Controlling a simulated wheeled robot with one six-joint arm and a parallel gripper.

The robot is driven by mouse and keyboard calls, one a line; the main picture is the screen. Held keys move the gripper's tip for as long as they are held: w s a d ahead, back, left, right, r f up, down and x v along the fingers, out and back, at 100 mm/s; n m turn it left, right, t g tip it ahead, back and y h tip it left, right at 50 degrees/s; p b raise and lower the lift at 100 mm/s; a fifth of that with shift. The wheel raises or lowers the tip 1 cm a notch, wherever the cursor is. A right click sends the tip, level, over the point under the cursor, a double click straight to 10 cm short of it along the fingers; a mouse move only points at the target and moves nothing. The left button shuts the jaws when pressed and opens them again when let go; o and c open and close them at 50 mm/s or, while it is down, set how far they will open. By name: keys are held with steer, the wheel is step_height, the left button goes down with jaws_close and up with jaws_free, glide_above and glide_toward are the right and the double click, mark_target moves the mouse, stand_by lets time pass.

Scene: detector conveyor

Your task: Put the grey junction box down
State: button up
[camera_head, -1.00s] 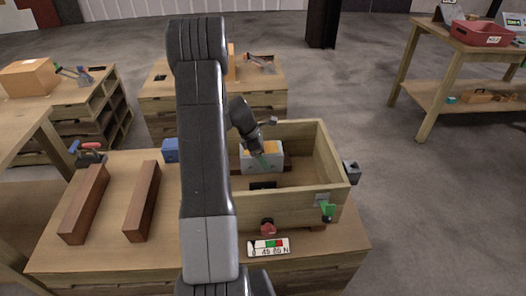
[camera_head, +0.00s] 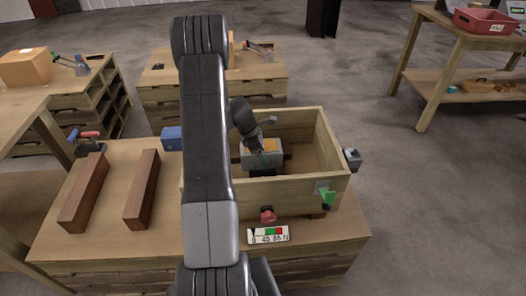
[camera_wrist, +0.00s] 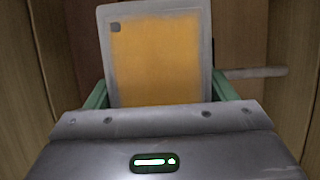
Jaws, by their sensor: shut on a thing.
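The grey junction box (camera_head: 250,159) with a yellow-orange face is inside the wooden crate (camera_head: 285,193) on the workbench. My gripper (camera_head: 264,159) reaches into the crate from above and is shut on the box. In the wrist view the box (camera_wrist: 160,55) stands between the two green fingers of my gripper (camera_wrist: 160,94), one at each side. The box's underside is hidden, so I cannot tell whether it touches the crate floor. My arm hides the crate's left part in the head view.
Two brown bars (camera_head: 84,192) (camera_head: 142,190) lie left of the crate. A blue block (camera_head: 172,138) sits behind them. A small display (camera_head: 268,235) and a red knob (camera_head: 268,214) are at the crate's front. A green-ended part (camera_head: 327,196) is at its front right corner.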

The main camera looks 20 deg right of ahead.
steer(key=shift+f, duration=0.25)
steer(key=o, duration=1.9)
steer(key=shift+c, duration=0.2)
steer(key=shift+r, duration=0.1)
steer(key=shift+r, duration=0.3)
steer(key=p+v, duration=0.1)
steer(key=v, duration=1.1)
steer(key=shift+a+r, duration=0.1)
steer(key=shift+r, duration=0.1)
